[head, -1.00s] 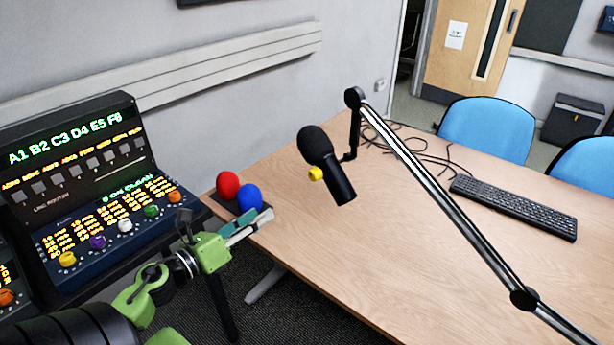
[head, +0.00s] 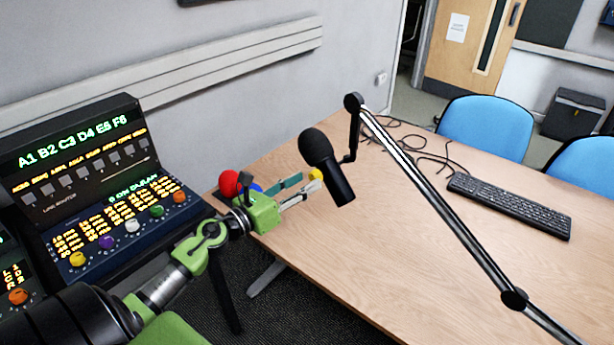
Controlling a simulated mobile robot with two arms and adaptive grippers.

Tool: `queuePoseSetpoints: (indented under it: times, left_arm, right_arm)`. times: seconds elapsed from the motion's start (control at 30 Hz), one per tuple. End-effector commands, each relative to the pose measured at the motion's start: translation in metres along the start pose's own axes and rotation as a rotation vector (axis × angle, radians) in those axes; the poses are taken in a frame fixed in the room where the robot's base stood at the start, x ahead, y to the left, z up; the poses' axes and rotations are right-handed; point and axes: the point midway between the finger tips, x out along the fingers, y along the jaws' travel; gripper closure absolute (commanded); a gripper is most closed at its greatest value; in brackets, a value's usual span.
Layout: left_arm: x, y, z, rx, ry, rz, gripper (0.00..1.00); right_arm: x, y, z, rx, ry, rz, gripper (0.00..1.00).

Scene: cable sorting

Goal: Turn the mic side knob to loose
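The black microphone (head: 335,181) hangs tilted from its boom arm (head: 440,208) above the table. Its yellow side knob (head: 316,174) sticks out on the left side of the mic. My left gripper (head: 309,184) is open, with its two fingers spread and pointing right toward the yellow knob. The fingertips are at or very close to the knob; I cannot tell whether they touch it. My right gripper is not in view.
A red ball (head: 229,183) and a mostly hidden blue ball (head: 250,189) sit behind my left gripper at the table's corner. A console with colored knobs (head: 110,200) stands at left. A keyboard (head: 508,205) and loose cables (head: 410,144) lie on the wooden table (head: 400,270).

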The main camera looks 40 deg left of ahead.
Motion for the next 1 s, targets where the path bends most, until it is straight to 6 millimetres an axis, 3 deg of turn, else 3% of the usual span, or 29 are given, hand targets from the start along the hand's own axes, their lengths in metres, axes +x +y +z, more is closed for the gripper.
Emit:
queuePoseSetpoints:
  times: [0.2,0.53,0.7,1.0]
  left_arm:
    - [0.016,0.0,0.001,-0.001,-0.001,0.001,0.61]
    - [0.018,0.0,-0.001,-0.001,0.001,0.0,0.61]
    - [0.018,0.0,-0.001,-0.001,0.0,0.0,1.0]
    - [0.018,0.0,0.0,-0.021,0.001,0.001,0.99]
  right_arm:
    - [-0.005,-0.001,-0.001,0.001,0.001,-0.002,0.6]
    - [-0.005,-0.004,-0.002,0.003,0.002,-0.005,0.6]
    - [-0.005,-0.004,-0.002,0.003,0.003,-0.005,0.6]
    - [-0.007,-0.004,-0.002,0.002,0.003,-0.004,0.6]
